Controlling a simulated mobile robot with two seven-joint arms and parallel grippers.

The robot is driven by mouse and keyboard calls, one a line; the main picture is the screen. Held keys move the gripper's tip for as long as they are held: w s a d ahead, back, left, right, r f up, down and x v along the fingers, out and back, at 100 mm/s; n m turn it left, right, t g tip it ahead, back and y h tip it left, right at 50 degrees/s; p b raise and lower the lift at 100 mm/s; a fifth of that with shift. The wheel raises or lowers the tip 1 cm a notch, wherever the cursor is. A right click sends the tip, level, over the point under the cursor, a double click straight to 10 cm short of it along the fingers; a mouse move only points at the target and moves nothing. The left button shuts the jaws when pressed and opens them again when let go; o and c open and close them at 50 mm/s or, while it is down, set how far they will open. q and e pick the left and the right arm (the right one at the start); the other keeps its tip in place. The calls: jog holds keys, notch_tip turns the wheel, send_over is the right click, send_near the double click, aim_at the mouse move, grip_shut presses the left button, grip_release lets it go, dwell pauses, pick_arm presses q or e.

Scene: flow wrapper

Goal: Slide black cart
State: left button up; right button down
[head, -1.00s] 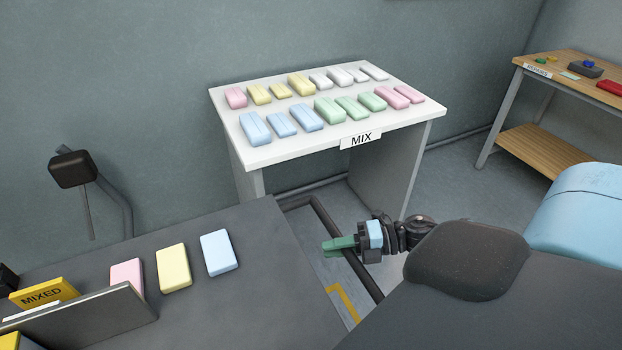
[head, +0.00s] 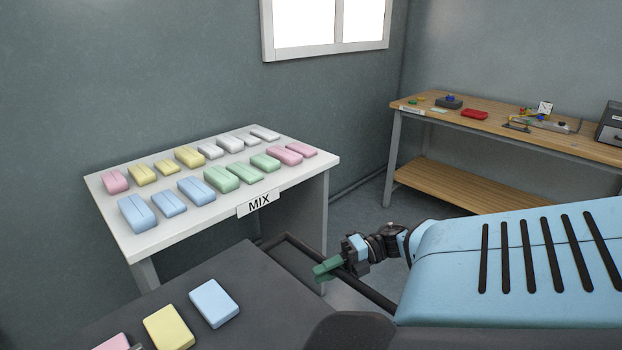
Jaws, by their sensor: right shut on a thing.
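The black cart shows as a dark grey top (head: 251,290) at the lower left, with a dark tubular handle bar (head: 374,294) beyond its right edge. My right gripper (head: 328,269), with green fingers, is shut on this bar; the fingers partly hide it. On the cart top lie a light blue block (head: 214,303), a yellow block (head: 168,328) and part of a pink block (head: 113,342) at the bottom edge. The cart's wheels and most of its body are out of view or hidden. My left gripper is not in view.
A white table (head: 303,176) labelled MIX, holding several coloured packs, stands just beyond the cart by the wall. A wooden workbench (head: 520,139) with small parts stands at the back right. Open floor (head: 365,225) lies between the table and the bench.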

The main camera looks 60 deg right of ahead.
jog(key=shift+d, duration=0.4)
jog(key=shift+r, duration=0.1)
jog(key=shift+d, duration=0.1)
jog(key=c, duration=1.6)
grip_release()
jog(key=o, duration=0.3)
jog(key=shift+s, duration=0.15)
jog(key=shift+o, duration=0.2)
jog(key=v, duration=0.8)
jog(key=shift+b, duration=0.35)
